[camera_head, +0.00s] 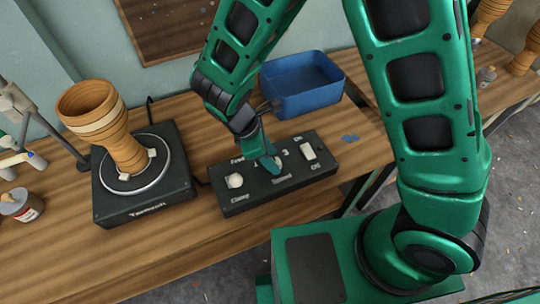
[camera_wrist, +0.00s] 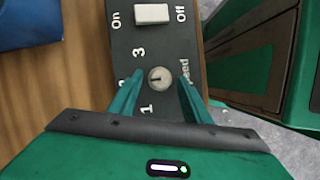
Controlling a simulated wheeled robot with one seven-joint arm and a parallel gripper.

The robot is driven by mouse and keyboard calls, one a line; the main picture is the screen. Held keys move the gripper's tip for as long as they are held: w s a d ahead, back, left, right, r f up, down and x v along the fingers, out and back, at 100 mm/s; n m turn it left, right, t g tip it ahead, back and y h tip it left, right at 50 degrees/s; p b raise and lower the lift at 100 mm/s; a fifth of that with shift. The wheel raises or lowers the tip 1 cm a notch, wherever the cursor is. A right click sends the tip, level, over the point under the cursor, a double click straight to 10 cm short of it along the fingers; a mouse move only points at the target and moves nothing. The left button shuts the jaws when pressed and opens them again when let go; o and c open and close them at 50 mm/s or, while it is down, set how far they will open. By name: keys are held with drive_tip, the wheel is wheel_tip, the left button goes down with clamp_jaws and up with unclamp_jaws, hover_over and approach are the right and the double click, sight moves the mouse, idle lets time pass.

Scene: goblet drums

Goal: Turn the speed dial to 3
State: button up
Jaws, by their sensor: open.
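The black control box (camera_head: 256,196) lies on the wooden bench. In the wrist view the round, pale speed dial (camera_wrist: 160,82) sits on the box between the two fingers of my gripper (camera_wrist: 160,76), with a finger on each side. Its small dark mark appears to face left, toward the 2. The 2 is partly covered by the left finger; the 3 (camera_wrist: 138,52) and the 1 (camera_wrist: 147,110) are readable. My gripper is open around the dial; contact cannot be told. In the head view my gripper (camera_head: 270,161) is over the box and hides the dial.
A white On/Off switch (camera_wrist: 152,14) is beside the dial on the box. A white clamp knob (camera_head: 234,180) is at the box's left end. A blue bin (camera_head: 302,90) stands behind. A wooden goblet drum (camera_head: 112,135) leans on a black turntable unit (camera_head: 165,195) to the left.

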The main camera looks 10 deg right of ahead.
drive_tip(key=c, duration=1)
drive_tip(key=shift+c, duration=0.2)
drive_tip(key=shift+m, duration=0.3)
drive_tip(key=m, duration=0.1)
drive_tip(key=m+g, duration=0.1)
drive_tip(key=m, duration=0.1)
drive_tip(key=m+g, duration=0.1)
drive_tip(key=m, duration=0.1)
drive_tip(key=shift+w+d+y, duration=0.15)
drive_tip(key=shift+w+y, duration=0.15)
drive_tip(key=shift+w, duration=0.05)
drive_tip(key=m+g, duration=0.1)
drive_tip(key=m, duration=0.2)
drive_tip(key=m+y, duration=0.1)
drive_tip(key=m, duration=0.2)
drive_tip(key=shift+w+d+g, duration=0.15)
drive_tip(key=shift+w+g, duration=0.05)
drive_tip(key=shift+g, duration=0.2)
drive_tip(key=shift+m+y, duration=0.3)
